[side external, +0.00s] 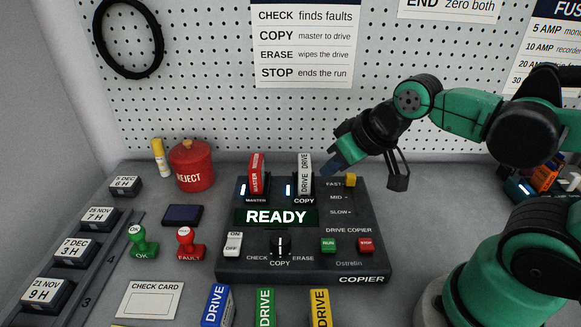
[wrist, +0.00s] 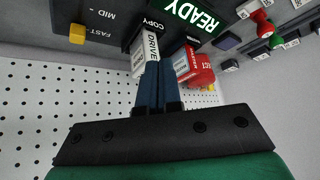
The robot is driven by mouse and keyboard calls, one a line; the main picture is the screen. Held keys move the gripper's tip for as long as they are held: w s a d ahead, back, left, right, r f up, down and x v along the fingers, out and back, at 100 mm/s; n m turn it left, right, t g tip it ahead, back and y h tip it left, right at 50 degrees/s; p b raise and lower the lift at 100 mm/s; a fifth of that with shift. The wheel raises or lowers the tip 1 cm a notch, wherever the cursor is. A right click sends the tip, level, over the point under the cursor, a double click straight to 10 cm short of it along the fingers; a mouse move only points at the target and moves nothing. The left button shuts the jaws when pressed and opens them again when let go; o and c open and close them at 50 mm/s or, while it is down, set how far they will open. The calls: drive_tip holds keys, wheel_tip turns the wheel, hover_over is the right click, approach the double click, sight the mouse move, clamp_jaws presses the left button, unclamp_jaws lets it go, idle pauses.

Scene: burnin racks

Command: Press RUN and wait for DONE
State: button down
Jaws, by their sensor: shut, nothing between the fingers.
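The dark drive copier (side external: 303,267) stands in the middle of the bench. Its display (side external: 276,217) reads READY, and the display also shows in the wrist view (wrist: 188,15). The green RUN button (side external: 328,245) is at its front right, left of the red STOP button (side external: 366,244). The mode knob (side external: 280,245) stands upright at COPY. A red drive (side external: 256,170) is in the MASTER slot and a white drive (side external: 304,173) is in the COPY slot. My gripper (side external: 328,170) is shut and empty, above the back right of the copier, apart from the RUN button.
A yellow slider (side external: 349,180) is at FAST. The white switch (side external: 233,243) is at the copier's left. Left stand a red REJECT pot (side external: 192,167), stamps (side external: 145,243) and a check card (side external: 150,300). Blue, green and yellow drives (side external: 264,306) are in front. A pegboard (side external: 205,80) rises behind.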

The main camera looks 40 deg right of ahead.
drive_tip(key=s+a+m+y, duration=0.1)
drive_tip(key=m+y, duration=0.1)
drive_tip(key=m, duration=0.3)
drive_tip(key=s+a+r+m+g+y, duration=0.1)
drive_tip(key=m+y, duration=0.2)
drive_tip(key=m, duration=0.2)
drive_tip(key=s+a+m+g+y, duration=0.1)
drive_tip(key=s+m+y, duration=0.1)
drive_tip(key=m, duration=0.3)
drive_tip(key=shift+a+r+y, duration=0.2)
drive_tip(key=shift+r+y, duration=0.1)
drive_tip(key=shift+r, duration=0.05)
hover_over(333, 241)
drive_tip(key=shift+w+f, duration=0.1)
drive_tip(key=shift+f, duration=4.25)
